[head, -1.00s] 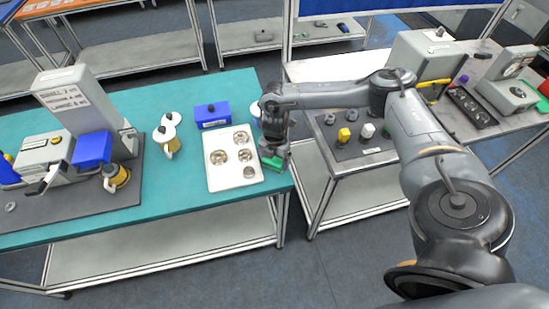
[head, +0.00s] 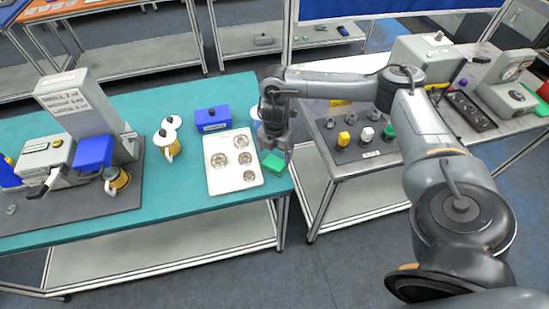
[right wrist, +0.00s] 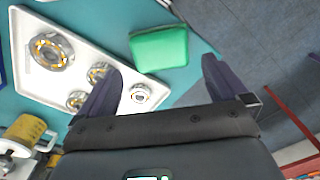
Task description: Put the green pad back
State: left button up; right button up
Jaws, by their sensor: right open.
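The green pad (head: 273,162) lies on the teal table near its right edge, just right of the white tray. It also shows in the right wrist view (right wrist: 159,48), beyond and between my fingers. My right gripper (head: 274,140) is above and just behind the pad in the head view. In the right wrist view my right gripper (right wrist: 160,85) has its two dark fingers spread wide, with nothing held between them. The pad appears apart from both fingers. My left gripper is not in view.
The white tray (head: 216,183) with several round metal parts lies left of the pad. A blue box (head: 212,119) stands behind it. A grey side table (head: 349,166) with coloured knobs stands to the right, across a gap. The teal table (head: 190,200) is clear along its front.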

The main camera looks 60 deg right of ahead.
aim_at(274, 162)
notch_tip(274, 162, up, 5)
jog(key=p, duration=0.2)
jog(key=w+a+f+n+t+y, duration=0.1)
jog(key=w+a+f, duration=0.1)
jog(key=a, duration=0.6)
jog(key=w+a+f+n+t+y, duration=0.1)
jog(key=a+f, duration=0.1)
jog(key=a, duration=0.5)
jog(key=w+a+f+n+t, duration=0.1)
jog(key=w+a+f, duration=0.15)
jog(key=a, duration=0.55)
jog(key=s+a+r+m+t+y, duration=0.1)
jog(key=s+a+r+m+t, duration=0.1)
jog(key=a, duration=0.7)
jog(key=s+a+r+m+t+y, duration=0.2)
jog(key=a, duration=0.6)
jog(key=s+d+f+m+g+h, duration=0.2)
jog(key=s+d+m+g+h, duration=0.1)
jog(key=s+d+m, duration=1)
jog(key=s+m+h, duration=0.1)
jog(key=s, duration=0.1)
jog(key=shift+s+f+m+h+p, duration=0.15)
jog(key=shift+s+m+h+p, duration=0.15)
jog(key=shift+s+h, duration=0.1)
